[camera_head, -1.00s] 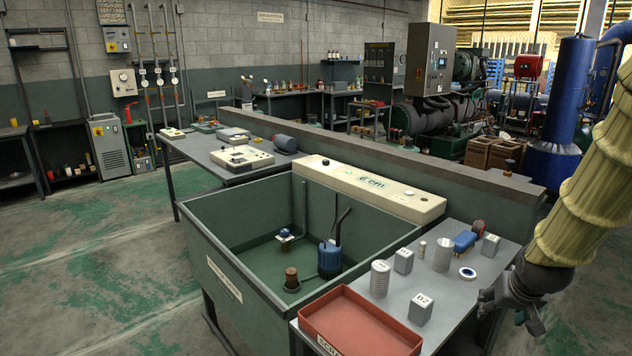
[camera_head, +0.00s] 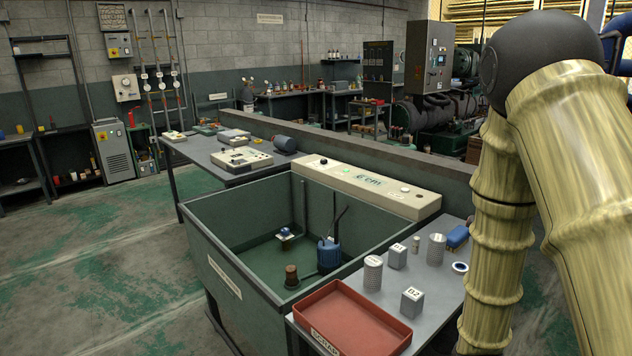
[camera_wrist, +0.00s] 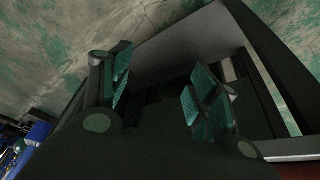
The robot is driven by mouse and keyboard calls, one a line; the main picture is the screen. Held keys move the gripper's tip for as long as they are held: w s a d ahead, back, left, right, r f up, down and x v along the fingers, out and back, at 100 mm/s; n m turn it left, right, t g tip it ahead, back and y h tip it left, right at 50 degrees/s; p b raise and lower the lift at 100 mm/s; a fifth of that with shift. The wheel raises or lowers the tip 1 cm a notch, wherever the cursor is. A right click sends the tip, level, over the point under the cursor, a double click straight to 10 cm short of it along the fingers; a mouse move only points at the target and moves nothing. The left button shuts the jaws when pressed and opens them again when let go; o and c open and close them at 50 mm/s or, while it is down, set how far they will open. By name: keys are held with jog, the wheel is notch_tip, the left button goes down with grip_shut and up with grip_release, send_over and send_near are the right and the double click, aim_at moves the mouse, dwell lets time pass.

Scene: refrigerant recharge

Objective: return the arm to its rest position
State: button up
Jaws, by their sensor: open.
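My gripper (camera_wrist: 160,90) is open and empty in the wrist view, with its teal-padded fingers spread apart. In the head view my yellowish sleeved arm (camera_head: 500,215) is bent at a dark elbow joint and fills the right side. The gripper itself is out of the head view. The wrist view shows the stained floor (camera_wrist: 60,50) and a grey panel beyond the fingers; what the panel belongs to I cannot tell.
A red scrap tray (camera_head: 345,325), white-labelled blocks (camera_head: 411,302) and mesh cylinders (camera_head: 373,273) stand on the grey table (camera_head: 440,295) beside my arm. A green open tank (camera_head: 215,265) adjoins it. Open floor (camera_head: 80,265) lies to the left.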

jog(key=s+a+f+g, duration=0.1)
jog(key=s+a+f, duration=0.2)
jog(key=s+f, duration=0.3)
jog(key=s+a+f+n+g, duration=0.1)
jog(key=s+a+f, duration=0.3)
jog(key=s, duration=0.7)
jog(key=s+a+f+g+y, duration=0.1)
jog(key=s+a+f, duration=0.2)
jog(key=s+f, duration=0.5)
jog(key=shift+s+a+f+n+g+p, duration=0.25)
jog(key=shift+s+f+n+g+p, duration=0.15)
jog(key=shift+s, duration=0.45)
jog(key=shift+r, duration=0.1)
